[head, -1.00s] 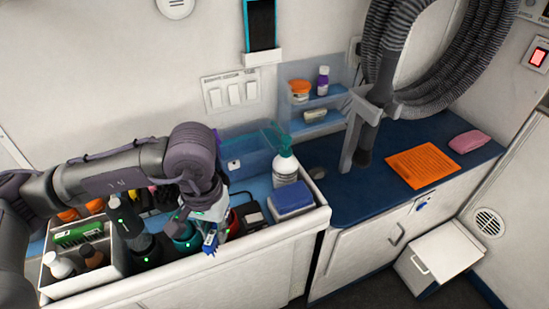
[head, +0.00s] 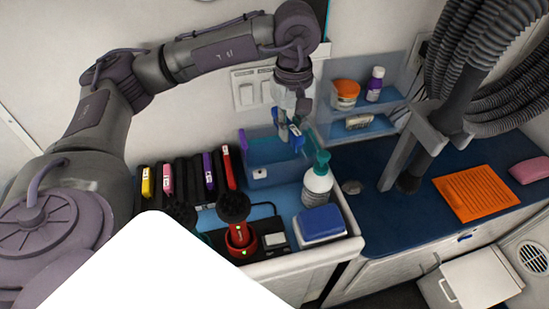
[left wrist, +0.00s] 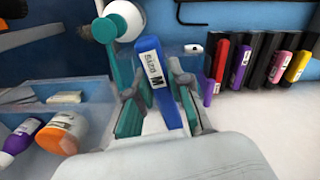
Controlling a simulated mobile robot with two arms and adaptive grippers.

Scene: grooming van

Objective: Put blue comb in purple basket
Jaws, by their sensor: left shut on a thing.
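My left gripper (head: 291,128) is shut on the blue comb (head: 297,138), high over the back of the counter. A translucent blue-violet bin (head: 270,176) with a small white tag stands below the gripper against the wall. I cannot tell for sure that it is the purple basket; no other basket shows plainly. The comb appears above its right part, but the height gap is unclear. My right gripper is not in view.
A white pump bottle with a teal top (head: 317,183) and a blue-lidded box (head: 321,223) stand right of the bin. Upright coloured combs (head: 208,172) are left of it. A red-based dryer (head: 239,238) is in front. A wall shelf (head: 352,105) is to the right.

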